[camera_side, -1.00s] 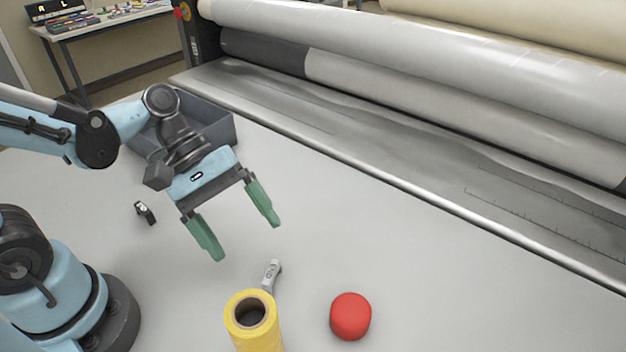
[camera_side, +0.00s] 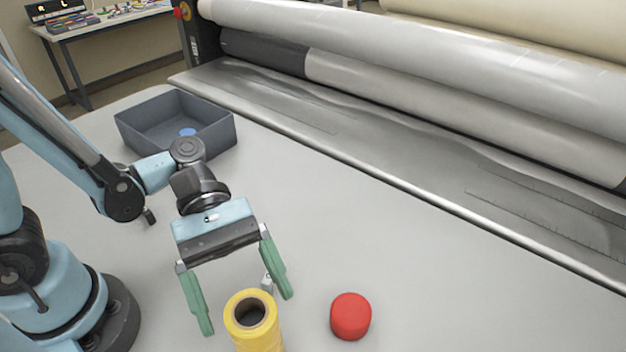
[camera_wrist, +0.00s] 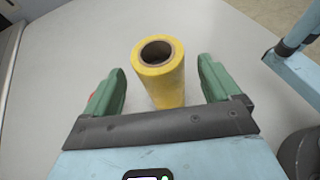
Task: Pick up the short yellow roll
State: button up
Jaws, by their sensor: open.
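The short yellow roll (camera_side: 262,333) stands upright on the table at the bottom of the side view, its dark hollow core facing up. In the wrist view the yellow roll (camera_wrist: 165,85) shows beyond and between the green fingers. My gripper (camera_side: 247,314) is open and empty, its fingers pointing down toward the roll. In the wrist view my gripper (camera_wrist: 162,88) has one finger on each side of the roll's near end, with gaps on both sides. I cannot tell how far the fingertips are above the table.
A red round piece (camera_side: 350,316) stands right of the roll. A small grey metal tool (camera_side: 267,284) lies behind the roll, partly hidden by a finger. A grey bin (camera_side: 215,138) with something blue inside sits at the back left. The laminator's metal edge (camera_side: 420,199) runs along the back.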

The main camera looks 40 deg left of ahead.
jog(key=shift+x, duration=0.8)
jog(key=c, duration=1.6)
grip_shut()
jog(key=shift+r, duration=0.2)
